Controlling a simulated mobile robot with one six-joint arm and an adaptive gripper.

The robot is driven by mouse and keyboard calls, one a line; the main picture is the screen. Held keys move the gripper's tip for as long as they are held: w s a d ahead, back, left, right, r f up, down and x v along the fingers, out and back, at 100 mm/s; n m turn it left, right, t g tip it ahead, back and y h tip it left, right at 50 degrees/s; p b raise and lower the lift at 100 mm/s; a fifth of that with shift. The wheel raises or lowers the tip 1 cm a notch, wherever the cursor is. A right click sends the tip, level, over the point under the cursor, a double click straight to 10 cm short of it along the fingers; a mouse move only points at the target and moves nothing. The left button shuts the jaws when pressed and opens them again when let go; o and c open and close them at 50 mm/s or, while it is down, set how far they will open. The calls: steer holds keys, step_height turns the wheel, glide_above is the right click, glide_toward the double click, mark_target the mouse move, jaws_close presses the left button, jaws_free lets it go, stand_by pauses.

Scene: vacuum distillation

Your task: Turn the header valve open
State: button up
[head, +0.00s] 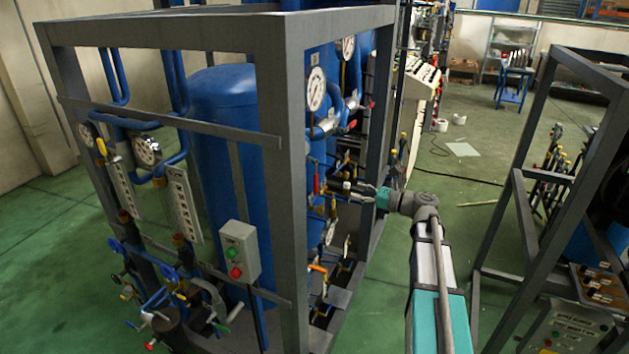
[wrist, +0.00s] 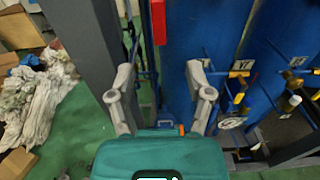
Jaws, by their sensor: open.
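My gripper (head: 358,191) reaches in at the right side of the grey frame, among the pipes in front of the blue vessels. In the wrist view my gripper (wrist: 160,82) is open, its two fingers wide apart with nothing between the tips. A red lever handle (wrist: 158,22) hangs upright beyond the fingertips, at the top of the wrist view, apart from them. In the head view a red handle (head: 316,183) shows left of my gripper. I cannot tell for certain which handle is the header valve; its body is hidden.
A grey frame post (wrist: 92,50) stands close left of my gripper. Blue pipes and several small tagged valves (wrist: 240,68) crowd its right. A tall blue tank (head: 222,110) and a control box (head: 239,251) are on the left.

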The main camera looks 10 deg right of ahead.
mark_target(318, 182)
steer(key=shift+a, duration=0.1)
stand_by(0.3)
steer(key=shift+x, duration=6.85)
jaws_close()
